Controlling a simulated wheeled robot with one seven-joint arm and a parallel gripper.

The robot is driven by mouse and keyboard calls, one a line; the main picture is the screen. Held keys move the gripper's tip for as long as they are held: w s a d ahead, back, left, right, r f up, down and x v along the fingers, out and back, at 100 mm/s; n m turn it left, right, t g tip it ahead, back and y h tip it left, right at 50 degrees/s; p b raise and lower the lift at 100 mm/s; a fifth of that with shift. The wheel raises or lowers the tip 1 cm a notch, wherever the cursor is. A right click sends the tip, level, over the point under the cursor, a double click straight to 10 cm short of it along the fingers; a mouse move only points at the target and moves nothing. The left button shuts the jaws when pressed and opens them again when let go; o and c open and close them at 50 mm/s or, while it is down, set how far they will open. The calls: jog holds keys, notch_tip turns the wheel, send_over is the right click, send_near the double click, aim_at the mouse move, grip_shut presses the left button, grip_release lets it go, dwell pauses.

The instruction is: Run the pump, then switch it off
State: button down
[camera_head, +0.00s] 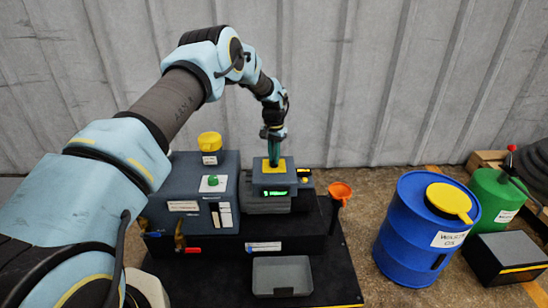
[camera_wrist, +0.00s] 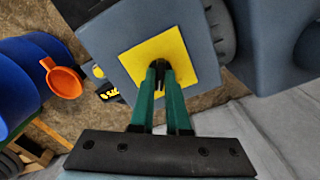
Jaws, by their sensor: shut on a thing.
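The grey-blue pump box (camera_head: 262,181) has a yellow square plate (camera_head: 284,167) on top and a lit green display (camera_head: 278,193) on its front. My gripper (camera_head: 273,163) points down onto this plate from above. In the wrist view, my gripper (camera_wrist: 160,68) has its green fingers close together at the yellow plate (camera_wrist: 145,50). They are shut on a small dark part at the plate's middle, which the fingertips mostly hide. A small yellow knob (camera_head: 303,180) and a black label sit beside the box. The larger unit to the left carries a green button (camera_head: 212,180).
A yellow cap (camera_head: 209,142) tops the left unit. An orange funnel (camera_head: 340,192) stands right of the pump. A blue waste drum (camera_head: 405,240), green can (camera_head: 488,195) and black box (camera_head: 505,262) stand further right. A grey tray (camera_head: 282,276) lies in front.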

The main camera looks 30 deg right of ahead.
jog(key=c, duration=0.9)
grip_release()
notch_tip(320, 180, up, 11)
jog(key=shift+p, duration=0.35)
